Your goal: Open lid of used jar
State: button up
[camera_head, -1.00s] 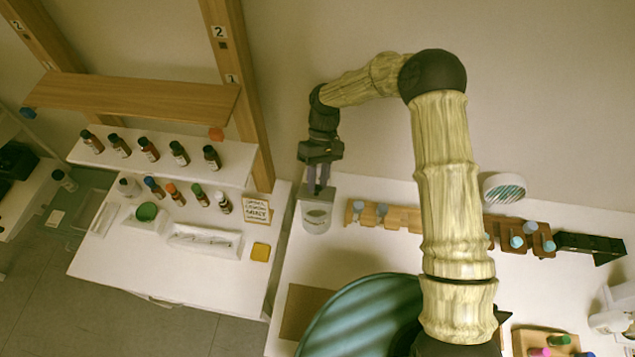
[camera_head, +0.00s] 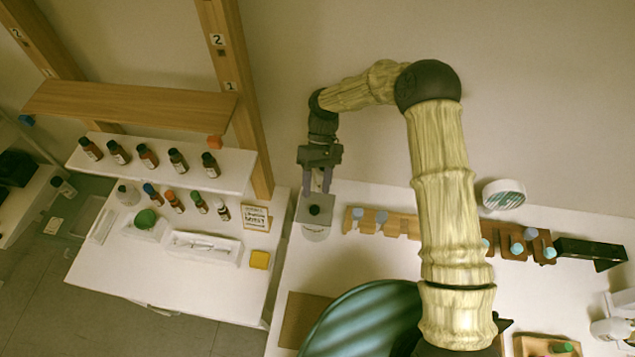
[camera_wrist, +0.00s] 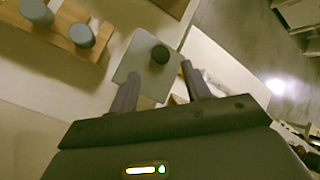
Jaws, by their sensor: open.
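The used jar (camera_head: 314,230) is a pale container with a dark label on its front, standing at the back left corner of the right-hand table. Its flat, squarish grey lid (camera_head: 303,210) has a round black knob (camera_head: 314,210) on top. In the wrist view the lid (camera_wrist: 133,62) and the knob (camera_wrist: 160,54) show just beyond the fingertips. My gripper (camera_head: 318,193) points down over the jar with its fingers apart. It is open and empty in the wrist view (camera_wrist: 158,88), and the knob is not between the fingers.
A wooden rack (camera_head: 385,222) with grey-capped pieces stands right of the jar. A wooden post (camera_head: 235,95) and a white shelf (camera_head: 190,180) with several bottles stand to the left. A teal round object (camera_head: 365,318) fills the table's front.

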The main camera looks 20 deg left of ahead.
aim_at(321, 199)
jog(key=shift+s+r+b, duration=0.1)
jog(key=shift+r+b, duration=0.2)
jog(key=shift+r, duration=0.1)
notch_tip(321, 199, up, 9)
jog(key=b, duration=0.4)
jog(key=shift+w+r, duration=0.15)
jog(key=shift+w, duration=0.05)
jog(key=shift+d, duration=0.15)
jog(key=s+d+f+m+t+b, duration=0.1)
jog(key=s+d+m+t+b, duration=0.1)
jog(key=d, duration=0.8)
jog(key=s+d+f+m+t+b, duration=0.1)
jog(key=d+m+t, duration=0.3)
jog(key=d, duration=0.6)
jog(key=s+d+f+m+t+y+b, duration=0.1)
jog(key=s+d+f+m+t+b, duration=0.1)
jog(key=d, duration=0.8)
jog(key=s+m+t+b, duration=0.1)
jog(key=s+m+t, duration=0.1)
jog(key=shift+m+b, duration=0.3)
jog(key=shift+b, duration=0.1)
jog(key=shift+s+a, duration=0.1)
